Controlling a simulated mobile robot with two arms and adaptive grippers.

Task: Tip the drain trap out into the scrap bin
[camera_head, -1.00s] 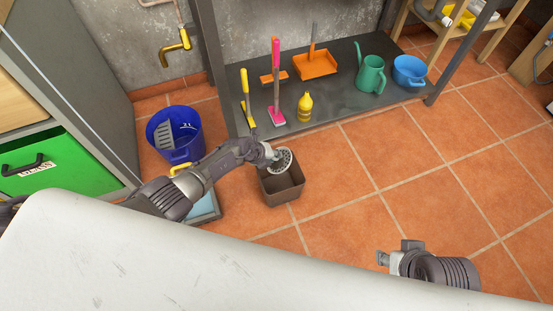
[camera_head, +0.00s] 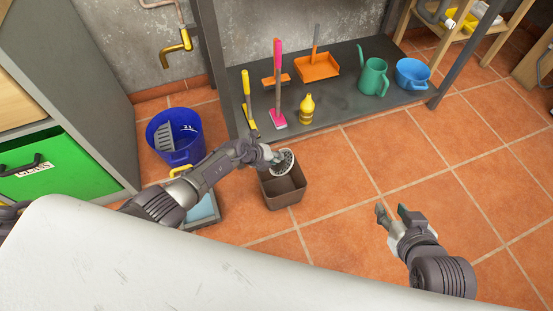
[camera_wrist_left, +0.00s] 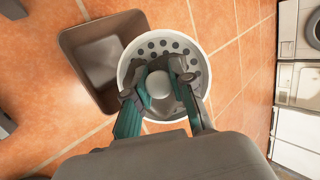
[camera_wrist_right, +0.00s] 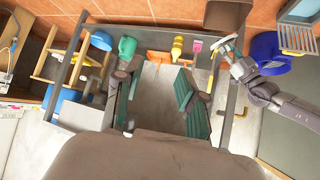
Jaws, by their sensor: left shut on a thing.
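The drain trap (camera_head: 287,163) is a round white strainer with holes. My left gripper (camera_head: 273,158) is shut on it, holding it tilted at the back edge of the brown scrap bin (camera_head: 283,199). In the left wrist view, the fingers (camera_wrist_left: 160,92) close on a grey knob inside the trap (camera_wrist_left: 196,70), and the bin (camera_wrist_left: 75,70) lies left of the trap, partly covered by it. I cannot tell whether anything is in the trap. The bin's visible inside looks empty. My right gripper (camera_head: 392,211) is open and empty, right of the bin above the floor.
A blue bucket (camera_head: 165,130) and a tray with light blue inside (camera_head: 203,208) stand left of the bin. Behind is a dark shelf (camera_head: 345,104) with a yellow bottle (camera_head: 307,108), brushes and a green watering can (camera_head: 372,77). Tiled floor at right is clear.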

